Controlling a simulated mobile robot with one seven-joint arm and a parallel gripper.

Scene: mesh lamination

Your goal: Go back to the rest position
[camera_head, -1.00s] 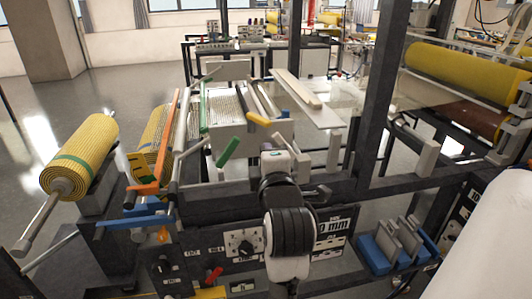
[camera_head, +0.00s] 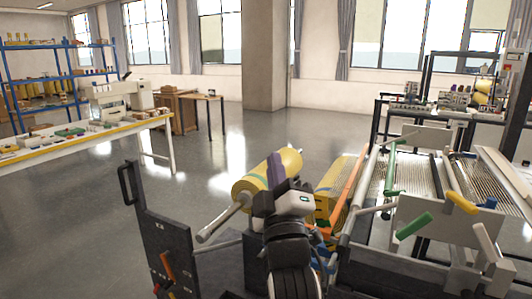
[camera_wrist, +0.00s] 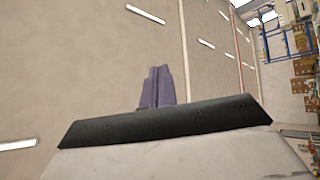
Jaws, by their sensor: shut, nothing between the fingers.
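My gripper (camera_head: 277,166) shows in the head view at the lower middle, at the end of my black and white arm. Its purple fingers point up and are together, with nothing between them. They stand in front of the yellow roll in the picture. In the wrist view the same fingers (camera_wrist: 157,87) rise side by side above a dark bar, against a plain pale surface with light strips.
A yellow roll (camera_head: 250,184) on a shaft lies just behind my arm. The lamination machine (camera_head: 425,205) with coloured handles fills the right. A long worktable (camera_head: 75,142) and blue shelves (camera_head: 72,78) stand at the left. Open grey floor (camera_head: 200,165) lies between.

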